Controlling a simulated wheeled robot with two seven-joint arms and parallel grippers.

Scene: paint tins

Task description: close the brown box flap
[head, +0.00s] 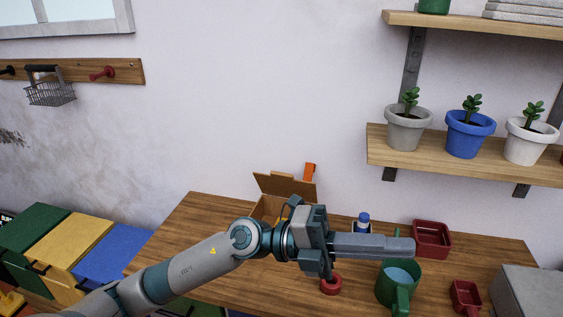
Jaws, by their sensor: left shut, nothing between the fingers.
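The brown box (264,208) stands on the wooden table near the wall, largely hidden behind my left arm. Its brown flap (285,187) stands raised at the back of the box, tilted up. Something yellow shows inside the box beside my arm. My left gripper (408,247) is shut and empty, to the right of the box and above the table, with its fingers pointing right. It is apart from the flap. My right gripper is not in view.
On the wooden table (190,225) are a green watering can (384,291), a red tray (432,238), a red ring-shaped thing (331,286), a small red container (465,297) and a blue-capped bottle (363,219). An orange object (310,170) stands behind the flap. Potted plants stand on the shelf (450,173).

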